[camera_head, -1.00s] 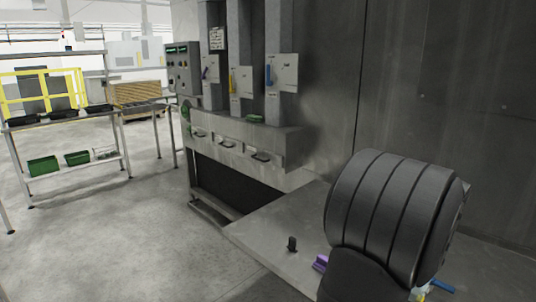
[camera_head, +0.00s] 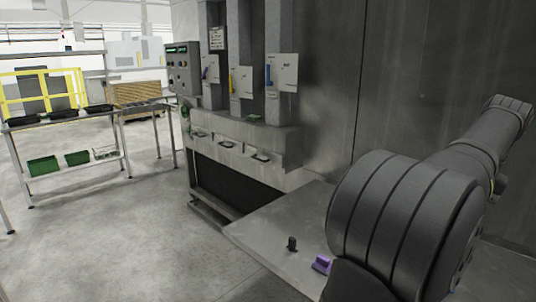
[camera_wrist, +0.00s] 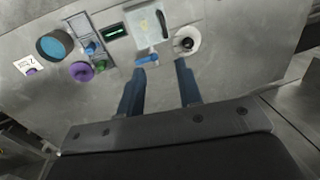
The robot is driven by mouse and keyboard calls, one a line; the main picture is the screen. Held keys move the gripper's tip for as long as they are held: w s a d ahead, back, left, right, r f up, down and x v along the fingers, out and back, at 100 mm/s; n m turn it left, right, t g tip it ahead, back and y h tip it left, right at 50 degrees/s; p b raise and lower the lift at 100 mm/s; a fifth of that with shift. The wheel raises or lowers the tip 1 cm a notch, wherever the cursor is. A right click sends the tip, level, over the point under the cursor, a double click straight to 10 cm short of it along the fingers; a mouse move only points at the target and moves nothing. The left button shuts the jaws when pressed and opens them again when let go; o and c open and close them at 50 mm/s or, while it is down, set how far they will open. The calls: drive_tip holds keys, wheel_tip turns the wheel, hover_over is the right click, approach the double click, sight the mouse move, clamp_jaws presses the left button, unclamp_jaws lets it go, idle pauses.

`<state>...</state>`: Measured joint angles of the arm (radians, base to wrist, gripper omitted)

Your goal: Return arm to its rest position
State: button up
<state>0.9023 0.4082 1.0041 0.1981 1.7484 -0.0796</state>
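My gripper (camera_wrist: 160,80) shows in the wrist view with its two dark blue fingers apart and nothing between them. It hangs above a grey metal worktop (camera_wrist: 245,72), apart from the things on it. In the head view my arm fills the right side, with a thick dark joint in front and a link reaching back to the right. The gripper itself cannot be made out in the head view.
The worktop bears a round container with blue contents (camera_wrist: 54,46), a purple round thing (camera_wrist: 81,71), a white tray (camera_wrist: 148,27) and a white round dish (camera_wrist: 187,41).

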drive_tip(key=shift+w+a+f+g+h, duration=0.15)
drive_tip(key=shift+f+g+h, duration=0.2)
drive_tip(key=shift+f, duration=0.25)
drive_tip(key=shift+w+a+f+g+h, duration=0.1)
drive_tip(key=shift+f+g+h, duration=0.25)
drive_tip(key=shift+f, duration=0.2)
drive_tip(key=shift+f, duration=0.1)
drive_tip(key=c, duration=0.3)
drive_tip(key=f, duration=0.3)
drive_tip(key=w+f, duration=0.1)
drive_tip(key=f, duration=0.3)
drive_tip(key=a+f, duration=0.1)
drive_tip(key=f, duration=0.2)
drive_tip(key=shift+w+a+f, duration=0.1)
drive_tip(key=shift+w+f, duration=0.05)
drive_tip(key=shift+f, duration=0.1)
clamp_jaws()
drive_tip(key=shift+f, duration=2.65)
